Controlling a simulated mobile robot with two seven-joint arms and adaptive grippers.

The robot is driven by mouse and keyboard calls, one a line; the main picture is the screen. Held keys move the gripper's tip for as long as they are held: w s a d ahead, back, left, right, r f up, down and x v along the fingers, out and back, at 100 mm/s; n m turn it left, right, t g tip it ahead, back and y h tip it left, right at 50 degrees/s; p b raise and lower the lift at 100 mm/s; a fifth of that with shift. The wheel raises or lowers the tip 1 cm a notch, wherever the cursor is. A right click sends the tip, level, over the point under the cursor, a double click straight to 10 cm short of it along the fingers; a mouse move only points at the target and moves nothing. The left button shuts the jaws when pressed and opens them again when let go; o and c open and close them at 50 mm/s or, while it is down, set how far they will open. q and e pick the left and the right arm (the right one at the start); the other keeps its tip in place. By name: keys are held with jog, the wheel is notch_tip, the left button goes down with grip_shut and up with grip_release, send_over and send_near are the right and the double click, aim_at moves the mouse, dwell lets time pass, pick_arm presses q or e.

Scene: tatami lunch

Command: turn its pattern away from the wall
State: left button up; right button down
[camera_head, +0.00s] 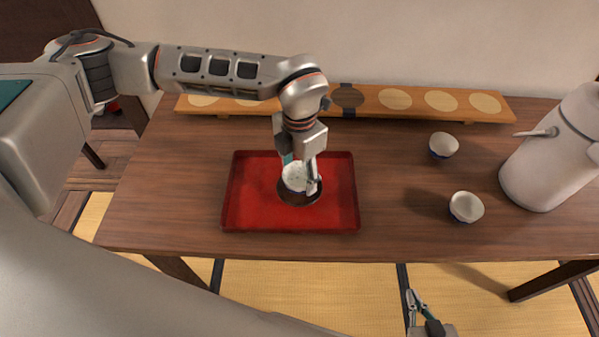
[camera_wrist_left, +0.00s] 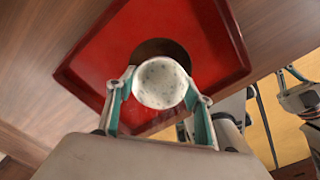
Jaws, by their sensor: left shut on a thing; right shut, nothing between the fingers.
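A white cup (camera_head: 294,178) with small dark specks is between the fingers of my left gripper (camera_head: 300,176). It also shows in the left wrist view (camera_wrist_left: 160,84), seen from above with its round opening facing the camera. The fingers are shut on its two sides. The cup is over a dark round saucer (camera_head: 300,203) on a red tray (camera_head: 240,205); I cannot tell whether it touches the saucer. Much of the cup's side is hidden by the fingers, and which way its pattern faces cannot be told. My right gripper (camera_head: 415,301) is shut and empty, low in front of the table.
Two white cups with blue lower parts, one farther back (camera_head: 443,146) and one nearer (camera_head: 466,207), stand to the right. A pale kettle (camera_head: 545,165) is at the far right. A long wooden board (camera_head: 415,113) with round discs lies along the wall (camera_head: 400,45). Table (camera_head: 400,230) is bare around the tray.

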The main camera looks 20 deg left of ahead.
pick_arm(q)
jog(key=n, duration=0.3)
jog(key=shift+r+n, duration=0.15)
jog(key=shift+n, duration=0.25)
jog(key=n+p, duration=0.1)
jog(key=n, duration=0.2)
jog(key=shift+n, duration=0.4)
jog(key=n, duration=0.6)
jog(key=shift+p, duration=0.3)
jog(key=shift+f+n+b, duration=0.3)
jog(key=shift+f+b, duration=0.05)
jog(key=shift+f, duration=0.45)
jog(key=shift+f, duration=0.3)
jog(key=o, duration=1.4)
jog(key=shift+r, duration=0.1)
